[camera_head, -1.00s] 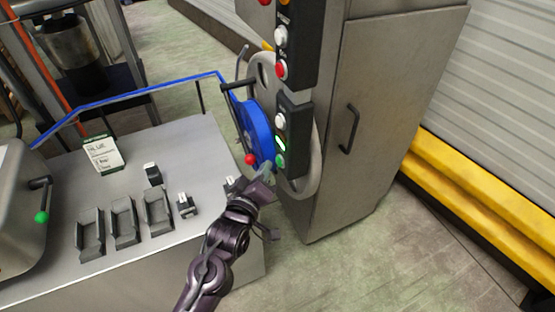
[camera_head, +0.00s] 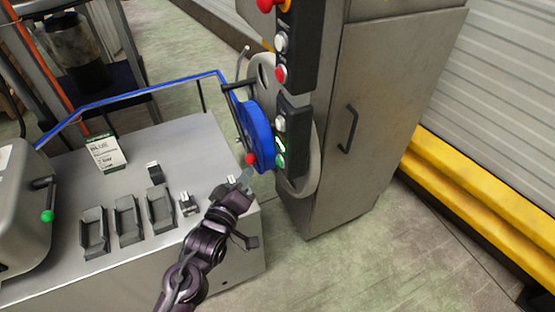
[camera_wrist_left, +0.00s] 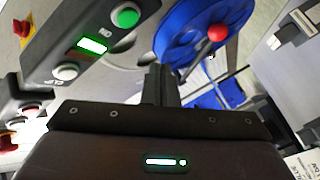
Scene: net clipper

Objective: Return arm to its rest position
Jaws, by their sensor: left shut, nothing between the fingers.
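My left gripper (camera_head: 246,178) is shut and empty in the head view. It points up and to the right, near the lower left side of the blue reel (camera_head: 256,134) with its red knob (camera_head: 250,159). In the left wrist view my left gripper (camera_wrist_left: 161,86) shows its fingers closed together. The green button (camera_wrist_left: 126,16) and the lit green switch (camera_wrist_left: 92,45) of the control panel lie to the upper left of the fingers there. The blue reel also shows at the top of that view (camera_wrist_left: 180,38). My right gripper is in neither view.
A grey metal table (camera_head: 195,145) lies left of the arm, with several dark holders (camera_head: 126,218) and a white-green box (camera_head: 105,152). A tall grey cabinet (camera_head: 380,110) carries the control panel (camera_head: 292,120). Open floor (camera_head: 400,255) lies to the right.

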